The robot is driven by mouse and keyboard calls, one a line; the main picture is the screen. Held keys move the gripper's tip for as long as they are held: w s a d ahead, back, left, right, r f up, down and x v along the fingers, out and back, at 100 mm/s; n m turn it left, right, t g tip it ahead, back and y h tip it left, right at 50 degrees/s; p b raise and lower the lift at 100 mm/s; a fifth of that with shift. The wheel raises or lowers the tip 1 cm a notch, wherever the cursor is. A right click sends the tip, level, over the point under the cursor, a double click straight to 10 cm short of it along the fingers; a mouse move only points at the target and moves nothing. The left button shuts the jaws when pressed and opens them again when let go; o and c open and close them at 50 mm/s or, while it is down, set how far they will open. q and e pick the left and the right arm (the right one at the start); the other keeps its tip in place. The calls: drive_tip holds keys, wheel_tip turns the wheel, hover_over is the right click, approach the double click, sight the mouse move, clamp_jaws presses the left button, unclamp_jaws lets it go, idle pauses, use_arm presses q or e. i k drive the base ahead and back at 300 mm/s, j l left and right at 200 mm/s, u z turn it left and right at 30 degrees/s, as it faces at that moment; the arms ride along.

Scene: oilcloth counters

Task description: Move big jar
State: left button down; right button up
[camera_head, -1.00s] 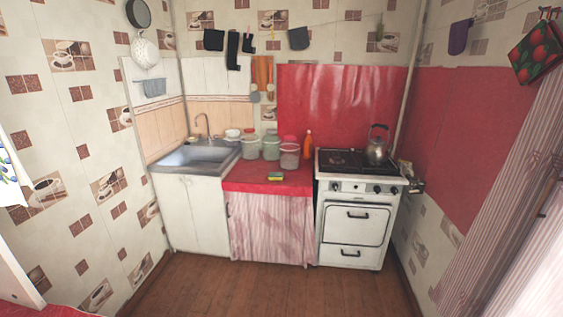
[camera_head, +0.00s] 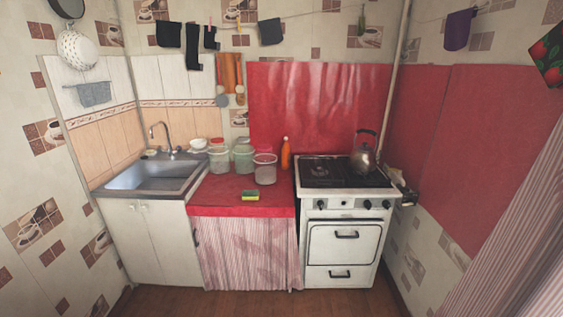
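Several jars stand in a group on the red oilcloth counter, between the sink and the stove. A clear jar with a pinkish lid (camera_head: 265,170) stands nearest the front. A clear jar (camera_head: 219,159) stands at the left, and a greenish jar (camera_head: 243,156) stands behind and between them. A further lid shows behind the front jar, its body mostly hidden. I cannot tell for sure which one is the big jar. Neither of my grippers is in view.
The red counter (camera_head: 215,198) has bare room in front of the jars, with a yellow-green sponge (camera_head: 250,196) near its edge. An orange bottle (camera_head: 285,153) stands right of the jars. The sink (camera_head: 155,175) is left, the stove (camera_head: 345,205) with a kettle (camera_head: 363,155) right. Wooden floor lies in front.

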sight(265, 163)
drive_tip(key=i+j+z, duration=0.15)
drive_tip(key=i+z, duration=0.25)
drive_tip(key=i+j+z, duration=0.75)
drive_tip(key=i+l, duration=0.05)
